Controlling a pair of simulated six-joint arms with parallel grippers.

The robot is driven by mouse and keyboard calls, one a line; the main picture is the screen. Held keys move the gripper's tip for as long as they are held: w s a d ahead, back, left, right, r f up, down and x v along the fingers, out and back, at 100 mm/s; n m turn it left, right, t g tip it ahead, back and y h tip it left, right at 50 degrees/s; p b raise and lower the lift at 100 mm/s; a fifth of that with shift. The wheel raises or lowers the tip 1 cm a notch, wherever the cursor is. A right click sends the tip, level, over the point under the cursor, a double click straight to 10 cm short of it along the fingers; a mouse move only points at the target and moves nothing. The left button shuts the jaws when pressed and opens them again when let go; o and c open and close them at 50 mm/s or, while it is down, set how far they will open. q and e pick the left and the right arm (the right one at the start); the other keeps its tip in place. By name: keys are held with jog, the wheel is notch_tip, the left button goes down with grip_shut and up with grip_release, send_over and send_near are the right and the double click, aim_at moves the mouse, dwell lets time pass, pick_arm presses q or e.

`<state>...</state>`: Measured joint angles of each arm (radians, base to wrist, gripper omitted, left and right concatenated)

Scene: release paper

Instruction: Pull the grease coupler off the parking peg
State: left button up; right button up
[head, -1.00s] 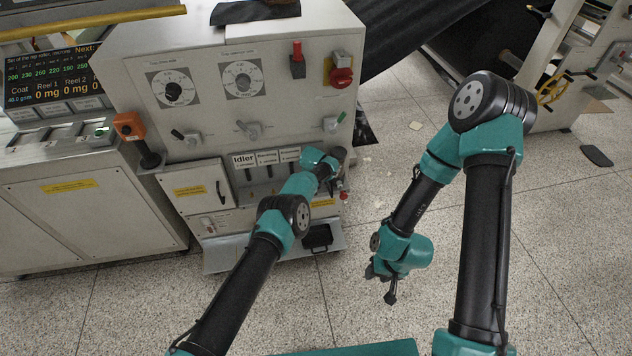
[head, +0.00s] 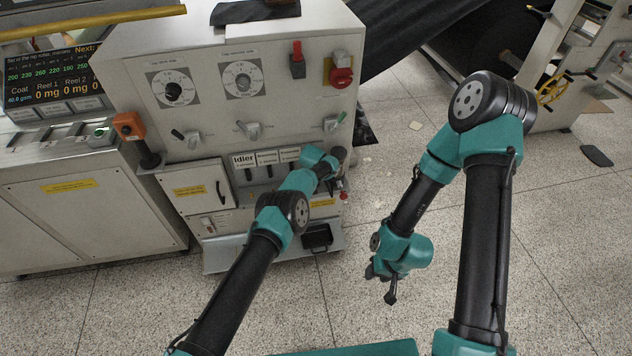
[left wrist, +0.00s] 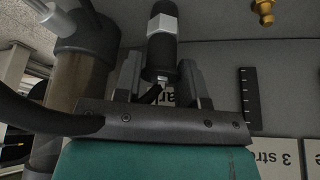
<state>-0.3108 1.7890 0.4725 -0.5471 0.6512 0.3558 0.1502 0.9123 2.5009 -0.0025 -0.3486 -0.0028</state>
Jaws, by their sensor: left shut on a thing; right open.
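The grease coupler (left wrist: 162,45), a black cylinder with a silver hex collar, shows in the left wrist view. My left gripper (left wrist: 159,70) is shut on it, one finger on each side. My right gripper (head: 383,286) is open and empty above the floor.
The grey cabinet (head: 210,60) has dials, switches and a red knob (head: 341,77). A black hose (left wrist: 30,115) and a brownish cylinder (left wrist: 75,78) are left of my left gripper. A brass fitting (left wrist: 262,8) is at upper right.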

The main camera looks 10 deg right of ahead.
pick_arm(q)
jog(key=shift+r, duration=2.15)
